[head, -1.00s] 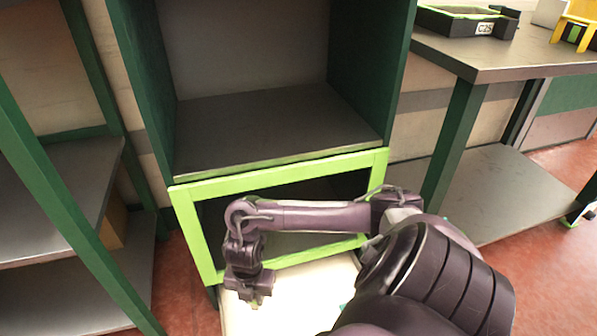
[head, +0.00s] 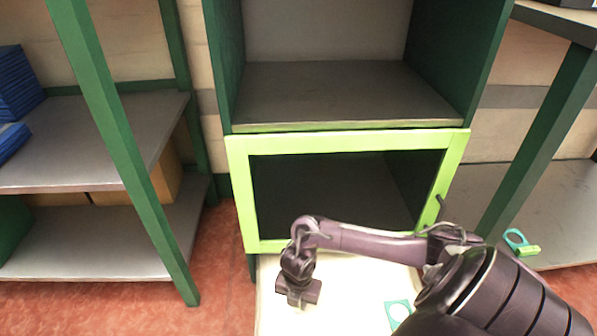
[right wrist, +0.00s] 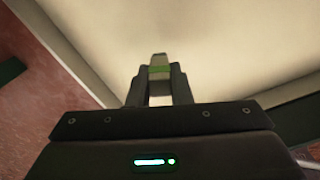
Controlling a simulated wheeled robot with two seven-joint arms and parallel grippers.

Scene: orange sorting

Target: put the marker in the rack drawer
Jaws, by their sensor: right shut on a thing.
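The rack (head: 350,140) stands in the middle of the head view, with a bright green frame around its lower opening. Its drawer (head: 345,285), pale cream inside, is pulled out below that frame. My right gripper (head: 300,303) points down over the left part of the drawer. In the right wrist view my right gripper (right wrist: 159,88) is shut on the marker (right wrist: 159,70), a small grey piece with a green band. The pale drawer floor (right wrist: 220,50) lies beyond it; the gap between them cannot be told. My left gripper is out of view.
A flat teal-and-white item (head: 398,312) lies in the drawer, near my right arm. A shelf unit (head: 90,140) with a green post stands on the left. A table (head: 560,25) with a lower shelf stands on the right, a teal-and-green object (head: 520,243) on that shelf.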

